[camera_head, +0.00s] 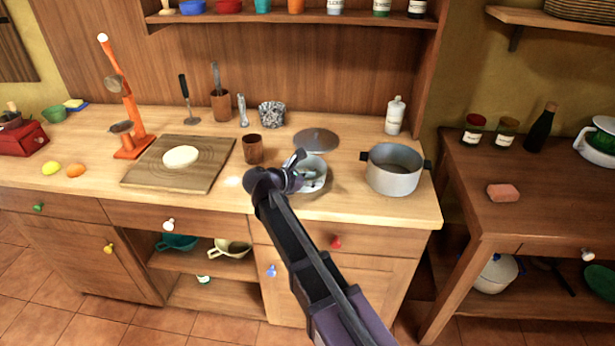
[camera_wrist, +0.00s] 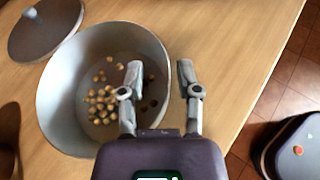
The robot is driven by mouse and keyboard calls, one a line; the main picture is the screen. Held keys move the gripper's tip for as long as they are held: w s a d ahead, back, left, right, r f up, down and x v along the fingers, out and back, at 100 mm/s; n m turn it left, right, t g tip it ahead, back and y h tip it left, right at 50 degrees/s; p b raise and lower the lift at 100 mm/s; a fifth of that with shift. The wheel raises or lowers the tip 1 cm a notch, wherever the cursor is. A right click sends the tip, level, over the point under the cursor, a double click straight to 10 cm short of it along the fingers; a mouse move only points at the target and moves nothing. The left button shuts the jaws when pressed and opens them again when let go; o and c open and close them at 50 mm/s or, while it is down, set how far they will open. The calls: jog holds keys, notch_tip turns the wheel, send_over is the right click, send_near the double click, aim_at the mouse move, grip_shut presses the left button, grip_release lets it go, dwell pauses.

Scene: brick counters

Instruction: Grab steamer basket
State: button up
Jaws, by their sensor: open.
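A light grey round vessel, most likely the steamer basket (camera_head: 315,184), stands on the wooden counter under my gripper. In the wrist view, the basket (camera_wrist: 62,85) holds many small tan balls, with dark spots on its floor that may be holes. My gripper (camera_wrist: 160,76) is open and empty, pointing down at the basket's right rim. The left finger shows over the inside and the right finger over the counter outside, with the wall between them. I cannot tell the fingertips' height against the rim. In the head view my gripper (camera_head: 298,178) and arm hide part of the basket.
A grey pot (camera_head: 393,172) with dark handles stands right of the basket. A flat round lid (camera_head: 316,138) lies behind it and a brown cup (camera_head: 253,150) stands to its left. A cutting board (camera_head: 150,178) lies further left. The counter's front edge (camera_head: 400,217) is close.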

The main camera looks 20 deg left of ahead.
grip_shut()
jog(key=shift+r, duration=0.15)
notch_tip(320, 180, up, 4)
jog(key=p, duration=0.4)
jog(key=s+a, duration=0.3)
jog(key=s, duration=0.4)
jog(key=s+a+p, duration=0.1)
jog(key=s+a, duration=0.2)
jog(key=s, duration=0.5)
jog(key=shift+r, duration=0.35)
